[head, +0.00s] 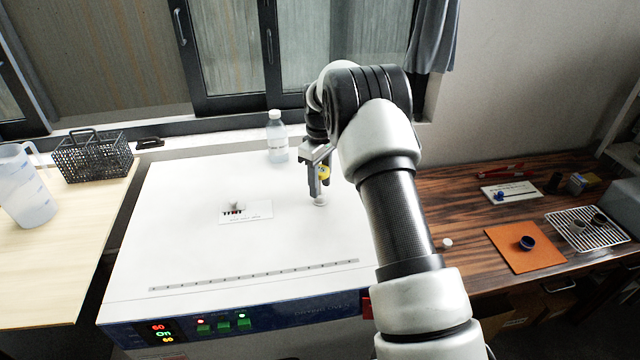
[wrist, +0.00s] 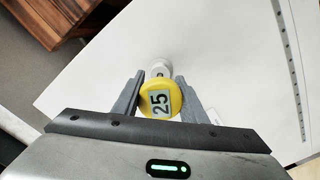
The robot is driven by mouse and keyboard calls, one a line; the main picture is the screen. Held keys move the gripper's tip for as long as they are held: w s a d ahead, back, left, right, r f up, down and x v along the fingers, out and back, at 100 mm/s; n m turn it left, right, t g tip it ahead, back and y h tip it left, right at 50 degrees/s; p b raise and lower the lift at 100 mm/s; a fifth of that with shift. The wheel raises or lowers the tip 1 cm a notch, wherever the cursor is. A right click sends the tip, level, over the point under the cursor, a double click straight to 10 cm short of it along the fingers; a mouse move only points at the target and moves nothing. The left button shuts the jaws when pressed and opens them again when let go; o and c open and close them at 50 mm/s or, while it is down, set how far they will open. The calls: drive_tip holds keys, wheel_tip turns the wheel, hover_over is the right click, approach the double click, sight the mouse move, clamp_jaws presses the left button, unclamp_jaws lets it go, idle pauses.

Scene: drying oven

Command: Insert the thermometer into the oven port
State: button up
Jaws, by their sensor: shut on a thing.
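The thermometer (head: 324,172) has a round yellow head, and its display reads 25 in the wrist view (wrist: 160,101). My gripper (head: 317,184) is shut on it, with one finger on each side of the head in the wrist view (wrist: 159,86). It is over the right part of the white top of the drying oven (head: 200,255). A small pale round fitting (head: 319,201), seemingly the oven port, is just below the fingers. It also shows beyond the yellow head in the wrist view (wrist: 159,68). The stem is hidden, so I cannot tell whether it is in the port.
A clear bottle (head: 277,137) stands at the oven's back edge. A white label card (head: 246,213) with small dark items lies left of my gripper. A wire basket (head: 93,157) and a jug (head: 24,190) are on the left table. An orange mat (head: 510,258) lies on the right bench.

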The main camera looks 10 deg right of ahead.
sight(320, 193)
drive_tip(key=shift+r+p, duration=0.8)
drive_tip(key=shift+r, duration=0.7)
drive_tip(key=shift+f+b, duration=1.95)
drive_tip(key=shift+f, duration=1.5)
drive_tip(key=o, duration=1.1)
wheel_tip(320, 193, up, 18)
drive_tip(key=shift+f, duration=0.2)
